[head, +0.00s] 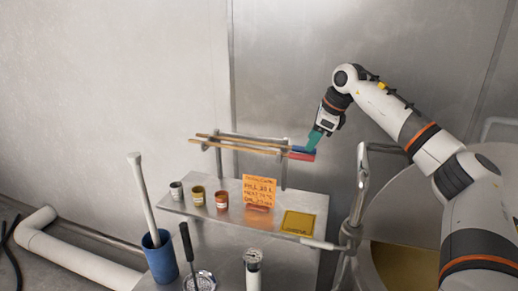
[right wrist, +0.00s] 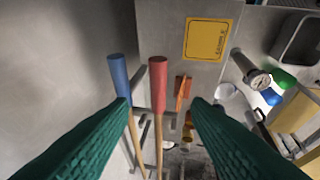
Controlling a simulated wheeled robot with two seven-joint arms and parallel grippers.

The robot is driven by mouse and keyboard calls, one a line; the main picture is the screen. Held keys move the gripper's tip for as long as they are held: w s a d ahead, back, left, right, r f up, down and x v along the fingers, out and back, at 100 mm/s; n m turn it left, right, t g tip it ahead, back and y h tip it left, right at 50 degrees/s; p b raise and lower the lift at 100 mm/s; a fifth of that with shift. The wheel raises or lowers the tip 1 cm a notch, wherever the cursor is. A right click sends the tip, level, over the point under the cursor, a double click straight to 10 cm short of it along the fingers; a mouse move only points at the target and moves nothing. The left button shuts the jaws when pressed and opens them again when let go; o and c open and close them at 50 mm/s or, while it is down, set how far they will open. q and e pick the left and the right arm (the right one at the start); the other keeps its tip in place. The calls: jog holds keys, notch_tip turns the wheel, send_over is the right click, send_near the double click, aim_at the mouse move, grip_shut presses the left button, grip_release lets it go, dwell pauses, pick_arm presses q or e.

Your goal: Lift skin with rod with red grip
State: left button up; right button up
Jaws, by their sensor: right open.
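The rod with the red grip (head: 301,156) lies across a metal rack beside a rod with a blue grip (head: 301,150). My right gripper (head: 312,141) is at the grip ends of the rods. In the right wrist view, its green fingers (right wrist: 160,106) are open, with the red grip (right wrist: 158,84) in line with the gap between them. The blue grip (right wrist: 119,76) is near the left finger. Contact cannot be told. A yellowish surface (head: 405,258) shows inside the large round vat at right; whether it bears a skin cannot be told. My left gripper is out of view.
The metal shelf (head: 236,210) under the rack holds several small cups, an orange note (head: 259,188) and a yellow sign (head: 298,223). A blue container (head: 160,258) with a long pale stick stands at front left. The vat rim (head: 375,205) and a pipe are at right.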

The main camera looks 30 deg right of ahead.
aim_at(301, 155)
jog(key=p+x, duration=0.2)
jog(key=x, duration=0.3)
jog(key=shift+w+f, duration=0.1)
jog(key=shift+w, duration=0.2)
jog(key=shift+w+f, duration=0.2)
jog(key=shift+f, duration=0.25)
grip_shut()
